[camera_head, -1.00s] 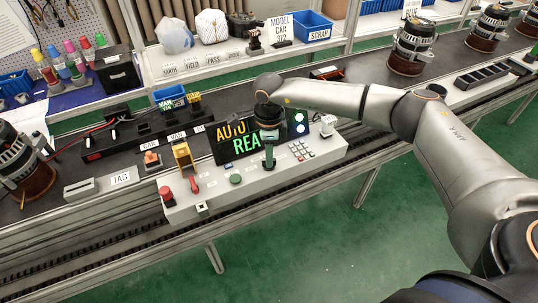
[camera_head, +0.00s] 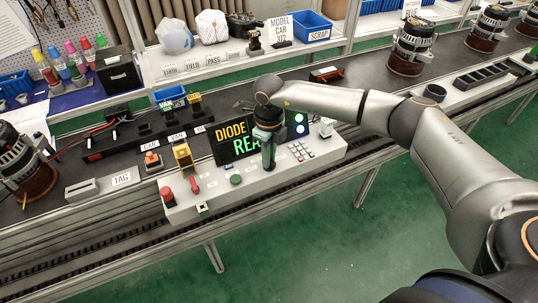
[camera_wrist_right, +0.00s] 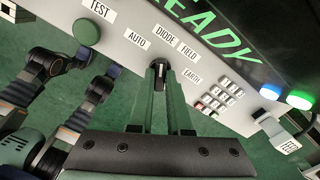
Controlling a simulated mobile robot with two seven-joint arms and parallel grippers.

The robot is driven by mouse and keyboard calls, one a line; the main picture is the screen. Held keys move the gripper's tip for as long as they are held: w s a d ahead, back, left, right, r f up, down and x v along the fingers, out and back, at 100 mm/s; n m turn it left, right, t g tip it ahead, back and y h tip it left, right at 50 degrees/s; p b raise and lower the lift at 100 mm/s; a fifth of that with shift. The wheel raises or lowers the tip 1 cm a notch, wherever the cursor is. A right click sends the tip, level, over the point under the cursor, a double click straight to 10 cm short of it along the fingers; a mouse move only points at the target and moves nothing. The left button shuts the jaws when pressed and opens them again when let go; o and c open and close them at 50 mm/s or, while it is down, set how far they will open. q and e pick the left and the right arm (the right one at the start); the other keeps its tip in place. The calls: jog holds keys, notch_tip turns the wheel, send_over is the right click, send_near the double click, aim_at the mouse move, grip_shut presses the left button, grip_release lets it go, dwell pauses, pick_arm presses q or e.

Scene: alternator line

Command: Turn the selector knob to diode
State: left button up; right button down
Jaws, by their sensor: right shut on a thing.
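The selector knob (camera_wrist_right: 160,72) is a dark knob on the grey control panel, seen between my fingertips in the right wrist view. Labels AUTO, DIODE, FIELD and EARTH fan around it; the DIODE label (camera_wrist_right: 166,35) is just above it. My right gripper (camera_wrist_right: 160,88) is shut on the knob; it points down at the panel in the head view (camera_head: 268,163), where the gripper hides the knob. The display (camera_head: 235,138) reads DIODE in orange above green letters, partly hidden by my right gripper. My left gripper is not in view.
The grey control panel (camera_head: 262,182) also carries a red button (camera_head: 167,194), a red lever (camera_head: 194,187), a green button (camera_head: 236,180) and a keypad (camera_head: 302,150). Alternators (camera_head: 411,48) stand along the conveyor. A TAG block (camera_head: 90,190) lies left of the panel.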

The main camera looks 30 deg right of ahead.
jog(key=shift+m, duration=0.5)
jog(key=c, duration=0.9)
grip_release()
jog(key=shift+o, duration=0.2)
jog(key=shift+r, duration=0.1)
notch_tip(320, 180, up, 12)
jog(key=shift+r, duration=0.2)
jog(key=shift+a+f, duration=0.1)
